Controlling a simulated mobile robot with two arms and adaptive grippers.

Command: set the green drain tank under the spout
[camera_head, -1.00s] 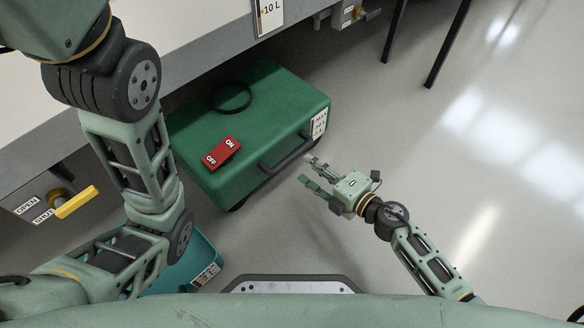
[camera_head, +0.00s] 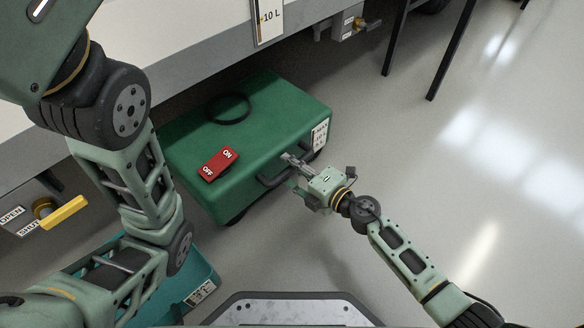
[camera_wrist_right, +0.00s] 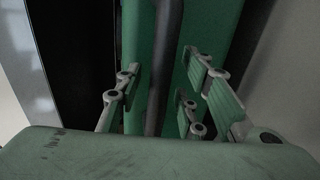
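The green drain tank (camera_head: 265,112) sits on the floor partly under the motorhome's side, with a black ring on top, a red ON/OFF switch and a dark handle on its near side. My right gripper (camera_head: 289,172) is at the handle's right part, fingers open. In the right wrist view the dark handle (camera_wrist_right: 166,60) runs between the open fingers (camera_wrist_right: 158,100), with green tank wall behind. I cannot tell whether the fingers touch it. My left arm crosses the left of the head view, and its gripper is out of view. No spout can be clearly made out.
A yellow OPEN/SHUT valve lever (camera_head: 63,213) is at the lower left. A teal container (camera_head: 196,277) stands below it, partly behind my left arm. A small valve fitting (camera_head: 349,24) is at the top. Black legs (camera_head: 451,50) stand at upper right. The floor at right is clear.

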